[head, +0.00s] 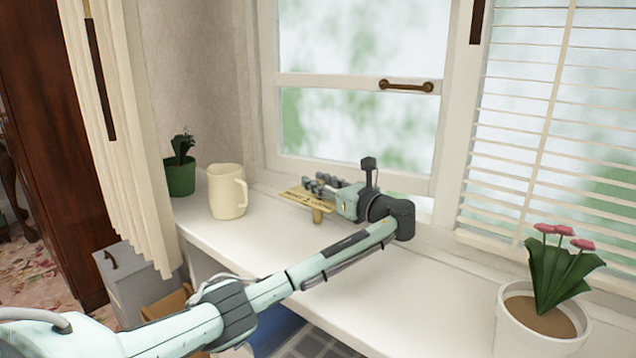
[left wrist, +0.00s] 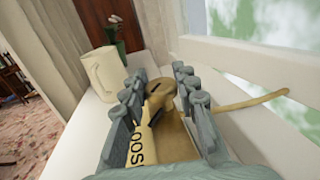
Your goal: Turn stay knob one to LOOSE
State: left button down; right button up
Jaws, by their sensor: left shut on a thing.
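The stay knob (left wrist: 172,92) is tan and has a dark slot on top. In the left wrist view it sits between the two fingers of my left gripper (left wrist: 161,76), which is shut on it. A tan plate (left wrist: 142,143) with dark lettering that reads like LOOSE lies beside the knob, partly hidden by the left finger. In the head view my left gripper (head: 318,183) reaches over the sill at the foot of the window. My right gripper is not in view.
A cream mug (head: 224,192) and a green potted plant (head: 181,174) stand left on the white sill (head: 400,275). A white pot with pink flowers (head: 545,322) stands right. A thin tan rod (left wrist: 254,102) runs right from the knob. Blinds (head: 555,110) hang right.

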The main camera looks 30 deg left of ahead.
aim_at(318, 181)
pick_arm(q)
jog(key=shift+r+n+g+y, duration=0.1)
jog(key=shift+n+g+y, duration=0.2)
jog(key=shift+n+g, duration=0.95)
jog(key=shift+g, duration=0.45)
jog(key=c, duration=1.1)
grip_release()
jog(key=shift+c, duration=0.2)
notch_tip(318, 181, up, 10)
